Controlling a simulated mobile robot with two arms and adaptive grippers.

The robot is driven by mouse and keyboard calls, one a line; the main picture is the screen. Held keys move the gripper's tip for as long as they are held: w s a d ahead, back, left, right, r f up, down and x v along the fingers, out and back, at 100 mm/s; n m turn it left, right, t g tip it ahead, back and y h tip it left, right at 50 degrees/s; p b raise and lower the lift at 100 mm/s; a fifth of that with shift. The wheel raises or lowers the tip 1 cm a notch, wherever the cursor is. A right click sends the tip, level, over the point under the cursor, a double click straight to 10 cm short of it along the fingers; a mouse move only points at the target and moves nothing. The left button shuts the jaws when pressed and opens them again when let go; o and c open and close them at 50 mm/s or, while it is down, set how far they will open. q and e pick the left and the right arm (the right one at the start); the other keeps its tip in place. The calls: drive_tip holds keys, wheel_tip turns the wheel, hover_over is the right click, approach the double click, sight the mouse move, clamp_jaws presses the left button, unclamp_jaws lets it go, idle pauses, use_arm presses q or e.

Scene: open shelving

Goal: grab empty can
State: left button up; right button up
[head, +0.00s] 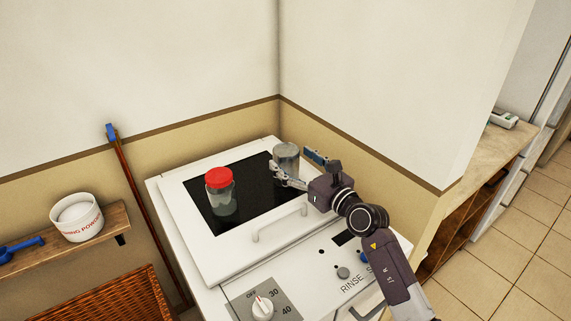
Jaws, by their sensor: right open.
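A grey metallic can (286,156) stands upright at the back right of the dark panel on top of a white machine. My right gripper (278,176) reaches in from the right, with its fingers just in front of and below the can's lower part. It is open. Whether its fingers touch the can cannot be told from this angle. My left gripper is not in view.
A clear jar with a red lid (220,190) stands left of the can on the same white machine (215,271). Walls close off the back and right. A shelf (105,233) at left holds a white tub (76,216) and a blue scoop (22,248). A broom handle (137,190) leans nearby.

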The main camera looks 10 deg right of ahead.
sight(286, 153)
drive_tip(key=x, duration=0.3)
drive_tip(key=shift+w+r, duration=0.1)
drive_tip(key=shift+r, duration=0.1)
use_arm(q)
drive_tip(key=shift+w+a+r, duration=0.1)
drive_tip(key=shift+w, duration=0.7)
use_arm(e)
drive_tip(key=c, duration=1.3)
